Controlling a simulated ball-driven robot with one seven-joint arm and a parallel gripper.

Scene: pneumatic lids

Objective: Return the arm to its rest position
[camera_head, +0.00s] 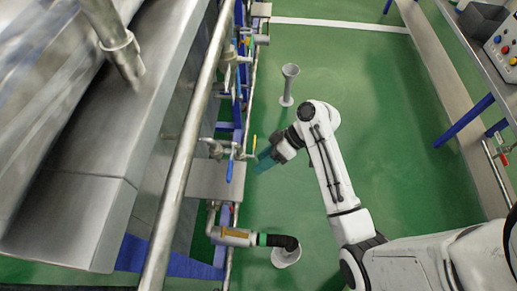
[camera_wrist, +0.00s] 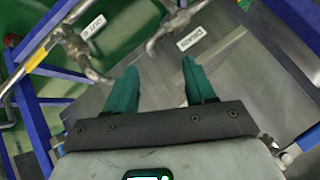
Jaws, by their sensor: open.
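My gripper (camera_head: 265,160) is at the end of my white arm in the head view, beside the pipe run and a blue-handled valve. In the wrist view my gripper (camera_wrist: 160,82) shows two green fingers standing apart, with nothing between them. Beyond the fingers is a grey metal surface (camera_wrist: 235,60) with metal pipe fittings and white labels. The arm is bent at the elbow and reaches left over the green floor. The fingertips are partly hidden by the wrist in the head view.
A long metal rail (camera_head: 190,150) and pipes with valves line the left. A blue valve handle (camera_head: 229,170) is close to my gripper. Grey funnel-topped stands (camera_head: 289,85) rise from the floor. A control box (camera_head: 503,45) sits upper right. The green floor (camera_head: 380,130) is open in the middle.

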